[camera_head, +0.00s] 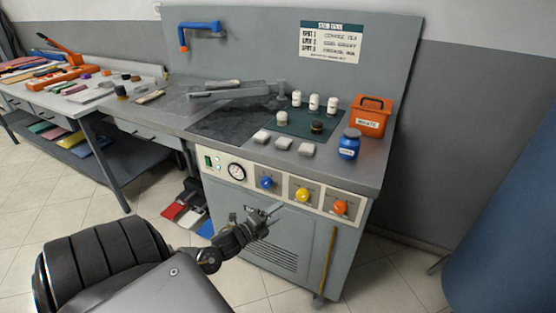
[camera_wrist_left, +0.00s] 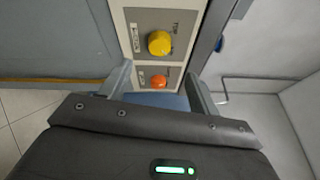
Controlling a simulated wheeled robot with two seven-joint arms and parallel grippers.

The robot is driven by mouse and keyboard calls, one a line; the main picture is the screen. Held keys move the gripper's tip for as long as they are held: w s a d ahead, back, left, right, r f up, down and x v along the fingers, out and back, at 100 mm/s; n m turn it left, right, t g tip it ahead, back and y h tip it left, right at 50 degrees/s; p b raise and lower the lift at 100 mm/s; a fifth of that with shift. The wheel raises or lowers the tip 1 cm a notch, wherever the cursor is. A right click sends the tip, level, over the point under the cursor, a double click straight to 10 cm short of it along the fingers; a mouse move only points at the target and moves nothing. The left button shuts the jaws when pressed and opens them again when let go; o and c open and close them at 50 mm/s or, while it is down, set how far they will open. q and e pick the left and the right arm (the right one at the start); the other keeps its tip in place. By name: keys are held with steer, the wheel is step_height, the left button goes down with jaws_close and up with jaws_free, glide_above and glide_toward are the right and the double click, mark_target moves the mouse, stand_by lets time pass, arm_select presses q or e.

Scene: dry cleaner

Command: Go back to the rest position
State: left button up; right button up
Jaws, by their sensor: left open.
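My left gripper (camera_head: 272,211) is in front of the grey spotting station (camera_head: 345,245), a little below its control panel. Its jaws are open and nothing shows between them. In the left wrist view the two fingers of my left gripper (camera_wrist_left: 160,88) stand apart. The yellow knob (camera_wrist_left: 160,43) and orange knob (camera_wrist_left: 159,81) on the panel show beyond and between them. The panel also has a blue knob (camera_head: 267,182), the yellow knob (camera_head: 302,195) and the orange knob (camera_head: 340,208) in the head view. My right gripper is not in view.
On the station stand white bottles (camera_head: 314,102), a blue jar (camera_head: 349,144), folded white pads (camera_head: 283,142) and an orange waste bin (camera_head: 371,118). A workbench (camera_head: 92,112) with tools is at the left. A blue cylinder (camera_head: 515,220) stands at the right.

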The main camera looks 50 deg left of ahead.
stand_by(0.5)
arm_select(q)
steer(key=s+a+f+n+g+y, duration=0.2)
steer(key=s+a+f+n+g, duration=0.15)
steer(key=f, duration=0.45)
steer(key=s+a+f+n+g+y, duration=0.1)
steer(key=s+a+f+n+g, duration=0.1)
steer(key=f+n, duration=0.45)
steer(key=s+d+f+n+g+y, duration=0.1)
steer(key=s+f+n+g, duration=0.15)
steer(key=s+f, duration=0.55)
steer(key=s+d+f+n+g, duration=0.1)
steer(key=s+f+g, duration=0.3)
steer(key=f, duration=0.6)
steer(key=s+d+f+n+g+h, duration=0.1)
steer(key=s+d+f+n, duration=0.1)
steer(key=s+d+f, duration=0.45)
steer(key=s+d+f+n+g, duration=0.2)
steer(key=s+d+f, duration=0.1)
steer(key=s, duration=0.6)
steer(key=s+d+f+g+h, duration=0.2)
steer(key=s+d, duration=0.7)
steer(key=d, duration=0.5)
steer(key=shift+s+f+n, duration=0.2)
steer(key=shift+f+n, duration=0.25)
steer(key=shift+f, duration=0.15)
